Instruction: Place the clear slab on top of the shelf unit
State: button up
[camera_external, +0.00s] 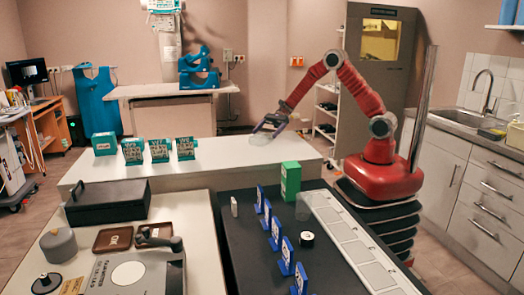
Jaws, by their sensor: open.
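A pale, see-through piece that looks like the clear slab (260,140) is at the white counter, just below and left of my gripper. Its edges are faint. My gripper (267,128) is open at the end of the red arm, low over the counter and close to the slab. I cannot tell whether the fingers touch it. A white shelf unit (327,127) stands behind the arm, beside the grey door; the arm partly covers it, and its top is hard to make out.
The white counter (225,160) is clear around the gripper, with several teal-and-white blocks (158,150) at its left. A green box (290,180), blue stands (276,233) and a clear cylinder (304,207) stand on the dark table. A black case (108,203) is at left.

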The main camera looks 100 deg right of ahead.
jog(key=v, duration=0.7)
jog(key=shift+s+d+r, duration=0.15)
jog(key=shift+s+d, duration=0.15)
jog(key=s+a+r+n+g+h, duration=0.1)
jog(key=s+a+r+n+g, duration=0.3)
jog(key=a, duration=0.6)
jog(key=a+r+n+g+h, duration=0.1)
jog(key=a+r+n+g, duration=0.15)
jog(key=a+n, duration=0.55)
jog(key=s+a+r+n+t+h, duration=0.1)
jog(key=s+a+r+n+h, duration=0.1)
jog(key=s+a+n+h, duration=0.2)
jog(key=s+a+r+n+h, duration=0.3)
jog(key=s+a+n, duration=0.5)
jog(key=s+n, duration=0.3)
jog(key=shift+s+a+t+h, duration=0.15)
jog(key=shift+s+t+h, duration=0.15)
jog(key=shift+h, duration=0.4)
